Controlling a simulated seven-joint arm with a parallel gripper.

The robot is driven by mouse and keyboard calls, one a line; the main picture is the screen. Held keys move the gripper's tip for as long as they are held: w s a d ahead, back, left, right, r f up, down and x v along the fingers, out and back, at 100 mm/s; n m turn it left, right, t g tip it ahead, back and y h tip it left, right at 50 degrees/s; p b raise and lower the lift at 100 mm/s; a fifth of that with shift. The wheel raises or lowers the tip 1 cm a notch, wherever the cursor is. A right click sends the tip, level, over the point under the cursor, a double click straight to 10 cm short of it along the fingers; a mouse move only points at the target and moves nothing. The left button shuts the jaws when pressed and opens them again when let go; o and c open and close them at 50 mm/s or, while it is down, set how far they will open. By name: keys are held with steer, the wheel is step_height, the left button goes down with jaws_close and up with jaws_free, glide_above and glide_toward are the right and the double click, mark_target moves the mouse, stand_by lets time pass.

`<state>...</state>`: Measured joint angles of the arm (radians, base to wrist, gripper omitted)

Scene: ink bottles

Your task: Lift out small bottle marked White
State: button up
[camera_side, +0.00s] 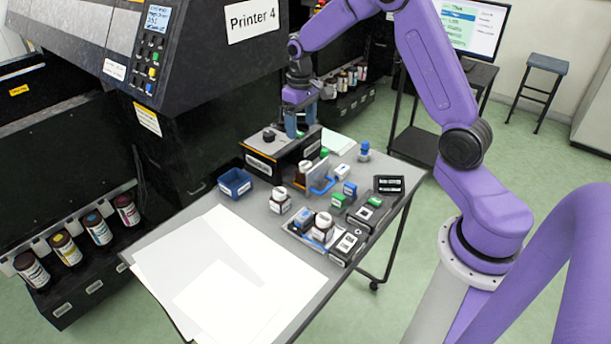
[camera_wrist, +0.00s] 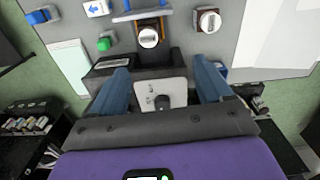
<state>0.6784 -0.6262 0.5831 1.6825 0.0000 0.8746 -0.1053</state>
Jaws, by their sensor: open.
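Several small bottles stand on the grey table; their print is too small to read, so I cannot tell which is marked White. A white-capped bottle (camera_side: 303,171) stands in front of a black box; it also shows in the wrist view (camera_wrist: 149,37). A brown bottle with a white cap (camera_side: 280,200) stands nearer the papers, and shows in the wrist view (camera_wrist: 207,19). Another brown bottle (camera_side: 322,225) stands in the front group. My gripper (camera_side: 300,124) is open and empty, fingers down over the black box (camera_side: 262,164). The box's grey top with a black knob (camera_wrist: 162,102) lies between the fingers.
A blue tray (camera_side: 235,183) sits left of the box. White papers (camera_side: 221,275) cover the front left. The printer (camera_side: 210,88) stands close behind.

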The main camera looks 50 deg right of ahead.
mark_target(304, 163)
steer(key=shift+m, duration=0.3)
steer(key=f, duration=0.6)
steer(key=d+f, duration=0.1)
steer(key=f, duration=0.5)
steer(key=w+d+f, duration=0.1)
steer(key=f, duration=0.5)
steer(key=shift+d+f, duration=0.2)
steer(key=shift+d, duration=0.05)
steer(key=shift+c, duration=0.4)
steer(key=c, duration=1.2)
steer(key=shift+r, duration=5.3)
